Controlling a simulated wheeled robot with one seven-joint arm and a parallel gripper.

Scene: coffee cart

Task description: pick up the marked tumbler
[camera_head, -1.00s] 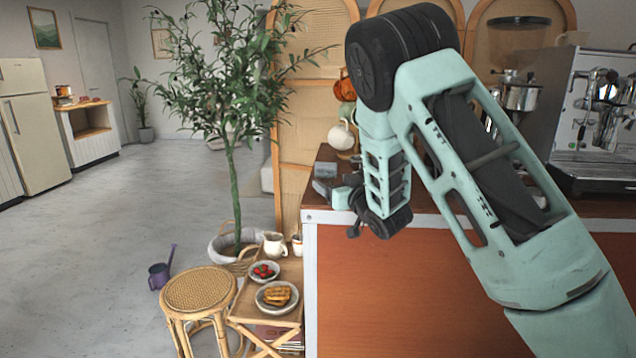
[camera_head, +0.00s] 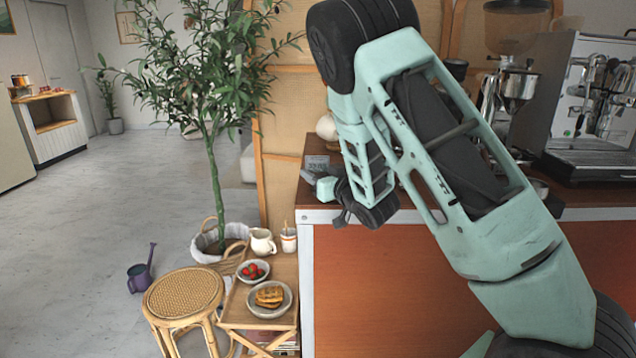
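I see no clear mark on any cup, so I cannot tell which thing is the marked tumbler. A small light cup (camera_head: 288,240) with a thin stick in it stands on the low side table (camera_head: 231,311). My gripper (camera_head: 312,180) is above the left end of the counter (camera_head: 445,203), well above the side table. It is small and partly hidden by my arm, so its fingers are not clear. My arm also hides much of the counter top.
A cream pitcher (camera_head: 262,242), a bowl of red fruit (camera_head: 252,271) and a plate of waffles (camera_head: 269,300) share the side table. A rattan stool (camera_head: 183,294) and a potted tree (camera_head: 215,180) stand beside it. An espresso machine (camera_head: 590,110) is on the counter. Open floor lies left.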

